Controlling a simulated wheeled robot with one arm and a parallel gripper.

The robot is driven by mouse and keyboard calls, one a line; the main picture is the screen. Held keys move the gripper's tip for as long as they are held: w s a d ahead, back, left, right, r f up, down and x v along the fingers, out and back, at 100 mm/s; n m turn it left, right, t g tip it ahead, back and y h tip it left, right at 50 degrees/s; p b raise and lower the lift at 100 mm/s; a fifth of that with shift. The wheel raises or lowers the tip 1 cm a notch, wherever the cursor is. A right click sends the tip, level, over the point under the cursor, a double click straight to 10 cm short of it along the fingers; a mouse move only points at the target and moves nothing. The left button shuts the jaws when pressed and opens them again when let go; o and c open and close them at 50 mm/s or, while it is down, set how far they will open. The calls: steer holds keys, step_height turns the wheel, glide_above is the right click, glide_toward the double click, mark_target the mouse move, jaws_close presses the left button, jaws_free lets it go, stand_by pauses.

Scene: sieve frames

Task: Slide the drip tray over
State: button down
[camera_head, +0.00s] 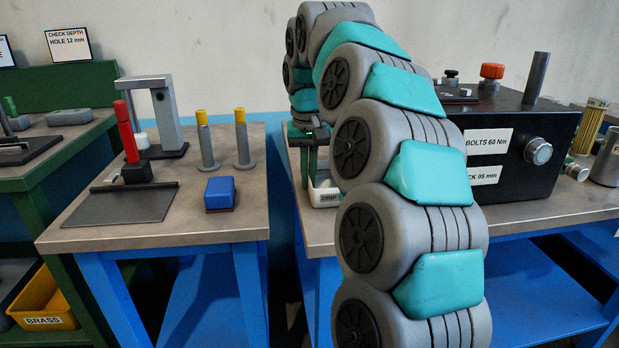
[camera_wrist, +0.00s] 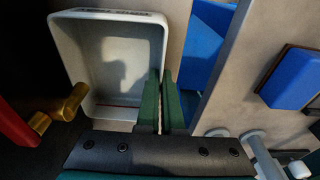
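The drip tray (camera_head: 327,198) is a small white open box with a DRIP label on its front. It sits on the right bench near its left edge, partly hidden by my arm. In the wrist view the empty-looking tray (camera_wrist: 100,15) fills the upper left, with a shadow across its floor. My gripper (camera_wrist: 163,75) has two green fingers close together, with the tray's side wall in the narrow gap between them. One finger is inside the tray and the other outside. The head view shows my gripper (camera_head: 309,183) pointing down at the tray's left side.
A gap separates this bench from the left bench (camera_head: 160,228), which carries a blue block (camera_head: 220,193), two yellow-topped posts and a red-handled fixture (camera_head: 134,150). A black box (camera_head: 525,140) stands to the right on the tray's bench. In the wrist view a brass-coloured fitting (camera_wrist: 70,102) is beside the tray.

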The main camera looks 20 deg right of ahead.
steer(key=c, duration=1)
jaws_free()
